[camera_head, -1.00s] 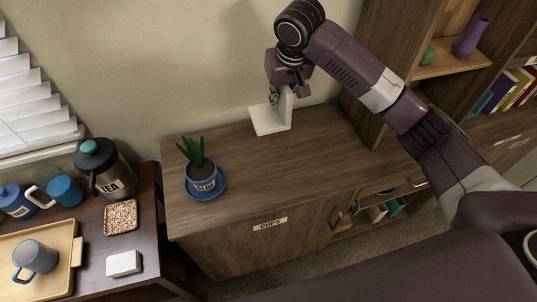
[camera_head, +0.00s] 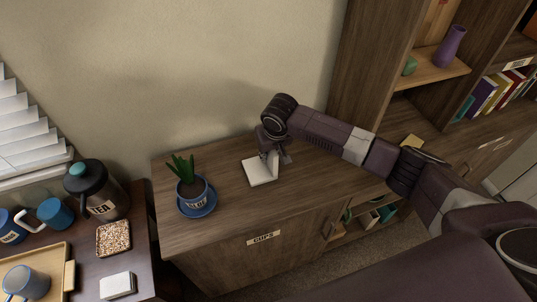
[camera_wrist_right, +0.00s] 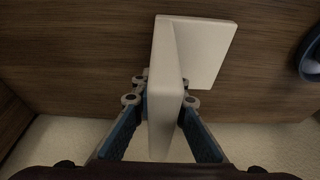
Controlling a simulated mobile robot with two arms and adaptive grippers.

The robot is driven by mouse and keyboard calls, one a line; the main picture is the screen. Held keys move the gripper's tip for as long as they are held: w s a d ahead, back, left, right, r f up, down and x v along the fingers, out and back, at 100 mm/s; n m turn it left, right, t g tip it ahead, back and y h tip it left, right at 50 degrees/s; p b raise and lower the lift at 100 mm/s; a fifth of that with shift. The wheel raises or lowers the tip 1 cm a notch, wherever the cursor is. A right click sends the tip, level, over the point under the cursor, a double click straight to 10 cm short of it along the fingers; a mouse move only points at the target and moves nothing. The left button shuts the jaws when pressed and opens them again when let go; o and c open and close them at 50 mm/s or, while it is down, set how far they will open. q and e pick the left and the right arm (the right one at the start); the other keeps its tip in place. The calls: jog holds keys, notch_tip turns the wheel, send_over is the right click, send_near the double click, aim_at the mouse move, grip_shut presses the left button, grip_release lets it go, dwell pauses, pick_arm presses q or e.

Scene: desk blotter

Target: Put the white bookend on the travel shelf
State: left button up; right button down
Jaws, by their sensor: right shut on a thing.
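The white bookend (camera_head: 259,173) is an L-shaped piece over the wooden cabinet top (camera_head: 225,225), right of the potted plant. My right gripper (camera_head: 273,158) is shut on its upright panel. In the right wrist view the two fingers pinch the bookend (camera_wrist_right: 207,55) from both sides, and its flat base spreads over wood grain. I cannot tell whether the base touches the cabinet top. Shelving (camera_head: 440,68) stands at the right, but I cannot read which part is the travel shelf. My left gripper is not in view.
A potted plant (camera_head: 190,188) on a blue saucer (camera_head: 205,208) stands left of the bookend. A purple vase (camera_head: 450,46) and a green object (camera_head: 409,66) stand on a shelf. Several books (camera_head: 485,93) are farther right. The cabinet's front middle is clear.

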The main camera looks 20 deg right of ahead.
jog(key=c, duration=2.3)
grip_release()
jog(key=shift+f, duration=0.15)
jog(key=o, duration=0.4)
jog(key=shift+c, duration=0.2)
